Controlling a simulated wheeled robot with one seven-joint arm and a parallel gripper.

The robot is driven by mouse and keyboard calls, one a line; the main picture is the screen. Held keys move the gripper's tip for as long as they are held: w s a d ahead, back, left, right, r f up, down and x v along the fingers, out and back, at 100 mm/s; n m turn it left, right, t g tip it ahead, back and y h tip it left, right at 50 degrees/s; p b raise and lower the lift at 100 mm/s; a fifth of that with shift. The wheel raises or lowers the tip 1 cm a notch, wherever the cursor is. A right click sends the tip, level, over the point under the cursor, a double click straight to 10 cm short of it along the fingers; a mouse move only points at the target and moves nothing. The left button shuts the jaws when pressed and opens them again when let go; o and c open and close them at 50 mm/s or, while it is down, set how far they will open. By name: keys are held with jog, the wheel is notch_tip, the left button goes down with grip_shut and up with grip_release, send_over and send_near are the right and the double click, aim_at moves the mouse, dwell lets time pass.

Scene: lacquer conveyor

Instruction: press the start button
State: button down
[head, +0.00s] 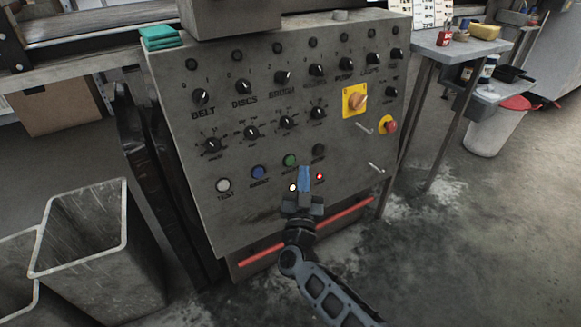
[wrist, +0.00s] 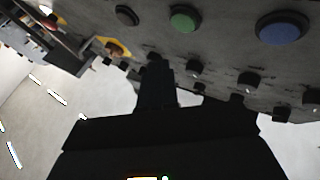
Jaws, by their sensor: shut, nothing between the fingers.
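The green button (head: 290,160) sits in the bottom row of the grey control panel (head: 240,215); its label is too small to read surely. It also shows in the wrist view (wrist: 184,18), not covered. My gripper (head: 304,170) is shut and empty, its blue fingertips just below and right of the green button in the head view. In the wrist view my dark fingers (wrist: 155,62) point at the panel, a little left of and below the green button. I cannot tell whether the tips touch the panel.
The blue button (head: 259,172) and white button (head: 223,184) lie left of the green one, the black button (head: 319,150) right. A yellow-backed knob (head: 354,99) and red knob (head: 389,125) sit farther right. Metal bins (head: 95,245) stand at left.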

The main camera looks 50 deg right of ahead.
aim_at(290, 161)
jog(key=shift+w+d+f+b, duration=0.15)
jog(key=shift+w+d+b, duration=0.1)
jog(key=shift+w, duration=0.55)
jog(key=shift+w+d+f+b, duration=0.15)
jog(key=shift+w+d+b, duration=0.1)
jog(key=shift+w, duration=0.55)
jog(key=shift+w, duration=0.1)
dwell(0.8)
jog(key=shift+w+d, duration=0.1)
jog(key=shift+w, duration=0.2)
jog(key=shift+w+f, duration=0.1)
jog(key=shift+w, duration=0.25)
dwell(0.7)
jog(key=shift+s, duration=0.1)
jog(key=shift+s+p, duration=0.4)
jog(key=shift+s, duration=0.25)
jog(key=shift+s, duration=0.1)
